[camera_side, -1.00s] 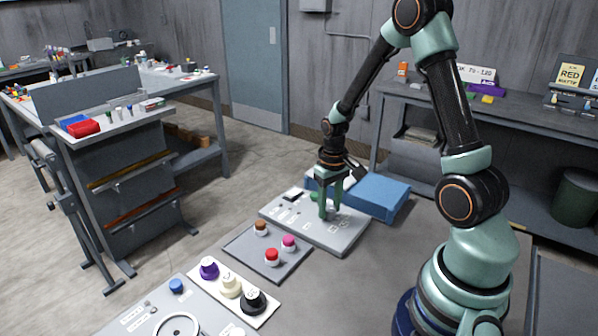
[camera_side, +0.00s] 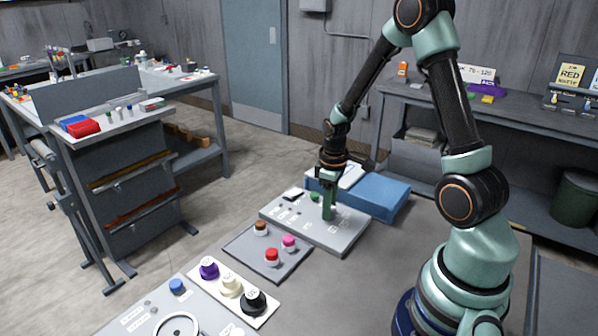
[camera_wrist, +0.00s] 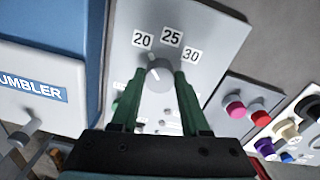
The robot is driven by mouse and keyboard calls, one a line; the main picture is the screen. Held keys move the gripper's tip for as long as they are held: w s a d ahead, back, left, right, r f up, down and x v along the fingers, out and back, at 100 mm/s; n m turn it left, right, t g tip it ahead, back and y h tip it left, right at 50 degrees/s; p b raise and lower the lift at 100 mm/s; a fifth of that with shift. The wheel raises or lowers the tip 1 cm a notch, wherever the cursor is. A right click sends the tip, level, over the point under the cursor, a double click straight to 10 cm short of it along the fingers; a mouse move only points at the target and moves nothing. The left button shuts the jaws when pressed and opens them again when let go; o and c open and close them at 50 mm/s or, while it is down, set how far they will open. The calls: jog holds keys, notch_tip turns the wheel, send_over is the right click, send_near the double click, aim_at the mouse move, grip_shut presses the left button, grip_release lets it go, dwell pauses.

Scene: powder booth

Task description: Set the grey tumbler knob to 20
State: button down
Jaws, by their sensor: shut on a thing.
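The grey knob (camera_wrist: 158,76) sits on a light grey panel (camera_wrist: 205,18) in the wrist view. Labels 20 (camera_wrist: 142,40), 25 (camera_wrist: 172,37) and 30 (camera_wrist: 191,56) stand in an arc beyond it. A pale mark on the knob's far edge points up and left, about toward 20. My gripper (camera_wrist: 158,84) is shut on the knob, one green finger on each side. In the side view my gripper (camera_side: 328,214) reaches down to the panel (camera_side: 345,238) and hides the knob.
A TUMBLER label (camera_wrist: 33,86) and a lever (camera_wrist: 24,132) are at the left in the wrist view. A blue box (camera_side: 385,196) stands behind the panel. A grey tray (camera_side: 246,250) with several small knobs is in front, beside purple, cream and black knobs (camera_side: 253,300).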

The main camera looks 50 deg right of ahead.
jog(key=shift+a, duration=0.15)
jog(key=shift+c, duration=1.9)
grip_release()
notch_tip(320, 180, up, 12)
jog(key=shift+s, duration=0.1)
jog(key=s+a+r+m+t, duration=0.1)
jog(key=s+a+r+t, duration=0.1)
jog(key=a+r, duration=0.3)
jog(key=s+a+r+m+t, duration=0.1)
jog(key=a+r, duration=0.4)
jog(key=a, duration=0.5)
jog(key=shift+s+t, duration=0.85)
jog(key=shift+t, duration=0.35)
